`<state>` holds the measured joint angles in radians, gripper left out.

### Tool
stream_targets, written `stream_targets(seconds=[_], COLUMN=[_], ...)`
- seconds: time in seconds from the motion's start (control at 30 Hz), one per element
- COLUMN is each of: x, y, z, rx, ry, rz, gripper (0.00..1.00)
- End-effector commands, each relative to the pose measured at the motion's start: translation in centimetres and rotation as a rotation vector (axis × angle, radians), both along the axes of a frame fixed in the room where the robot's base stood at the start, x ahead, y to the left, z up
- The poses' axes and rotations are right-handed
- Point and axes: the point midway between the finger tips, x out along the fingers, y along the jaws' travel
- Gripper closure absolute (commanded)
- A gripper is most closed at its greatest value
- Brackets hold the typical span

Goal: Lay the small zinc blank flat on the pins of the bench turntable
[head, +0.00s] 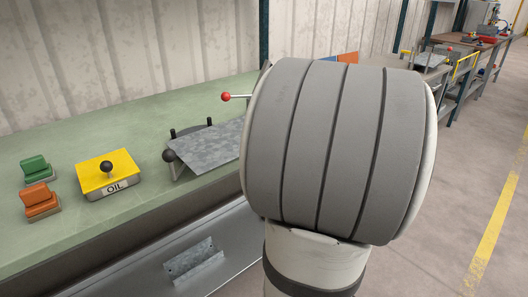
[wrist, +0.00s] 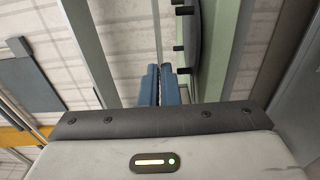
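The small zinc blank (head: 210,146) is a mottled grey sheet above the bench turntable (head: 190,131) in the head view; its right part is hidden behind my arm. In the wrist view the blank (wrist: 157,35) shows nearly edge-on as a thin strip running out from between the blue fingers of my gripper (wrist: 161,85). The gripper is shut on its edge. Black pins (wrist: 180,47) stand out from the turntable (wrist: 194,48) beside the blank, with a narrow gap visible between. In the head view two pins (head: 209,122) show behind the blank. The gripper is hidden in the head view.
On the green bench (head: 90,150) stand a yellow OIL box (head: 107,172), a green block (head: 36,169) and an orange block (head: 40,200). A red-knobbed lever (head: 226,97) sticks out behind the blank. A metal bracket (head: 195,260) lies lower in front.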

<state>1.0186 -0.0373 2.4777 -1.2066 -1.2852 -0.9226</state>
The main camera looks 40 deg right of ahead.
Motion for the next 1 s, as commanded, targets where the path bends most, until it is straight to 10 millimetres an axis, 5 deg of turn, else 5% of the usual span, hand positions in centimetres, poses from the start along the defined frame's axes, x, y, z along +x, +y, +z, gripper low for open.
stream_targets(seconds=[1.0], x=[14.1], y=[0.5], z=[-0.5], rx=[0.001], ry=[-0.001], rz=[-0.002], gripper=[1.0])
